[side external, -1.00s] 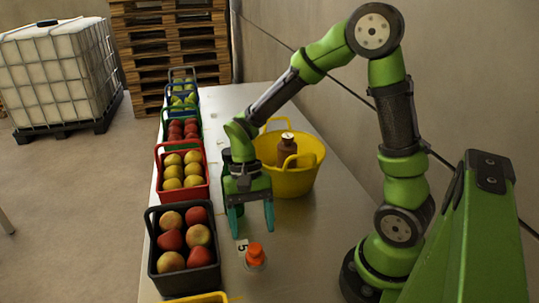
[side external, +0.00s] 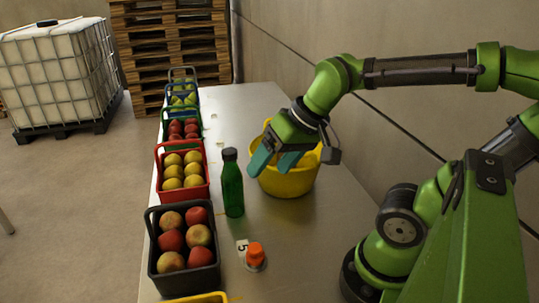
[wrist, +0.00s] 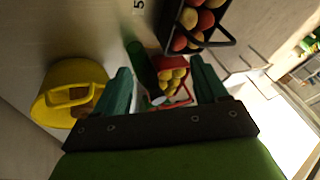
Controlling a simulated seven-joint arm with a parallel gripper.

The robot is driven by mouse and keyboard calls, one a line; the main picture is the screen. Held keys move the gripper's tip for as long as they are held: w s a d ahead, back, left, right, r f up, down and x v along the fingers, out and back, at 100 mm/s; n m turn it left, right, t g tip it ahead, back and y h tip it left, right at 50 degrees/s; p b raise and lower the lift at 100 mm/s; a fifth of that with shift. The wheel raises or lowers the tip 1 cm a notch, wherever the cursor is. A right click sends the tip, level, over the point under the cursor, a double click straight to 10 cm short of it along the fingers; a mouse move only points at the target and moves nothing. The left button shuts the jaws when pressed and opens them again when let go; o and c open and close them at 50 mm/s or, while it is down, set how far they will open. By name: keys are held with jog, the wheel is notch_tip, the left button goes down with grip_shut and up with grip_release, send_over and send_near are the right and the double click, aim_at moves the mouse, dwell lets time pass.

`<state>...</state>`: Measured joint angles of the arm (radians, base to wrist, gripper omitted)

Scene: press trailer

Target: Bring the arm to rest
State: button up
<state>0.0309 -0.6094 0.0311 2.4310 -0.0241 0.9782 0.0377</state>
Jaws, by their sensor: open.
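My gripper (side external: 277,161) is open and raised in front of the yellow tub in the side view, its teal fingers pointing down and to the left. In the wrist view its two fingers (wrist: 163,88) stand wide apart with nothing held between them. A dark green bottle (side external: 232,185) with a black cap stands upright on the metal table, left of the gripper and apart from it. The bottle also shows in the wrist view (wrist: 142,66), behind the gap between the fingers.
A yellow tub (side external: 287,184) stands right of the bottle, partly hidden by my gripper. Black (side external: 153,247) and red (side external: 207,187) fruit crates line the table's left edge, with more crates behind. An orange knob (side external: 255,253) sits by a "5" label.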

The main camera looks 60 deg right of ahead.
jog(key=shift+s+r+n+t, duration=0.4)
jog(key=shift+s+r+t, duration=0.2)
jog(key=shift+t, duration=0.2)
jog(key=shift+w, duration=0.1)
dwell(0.8)
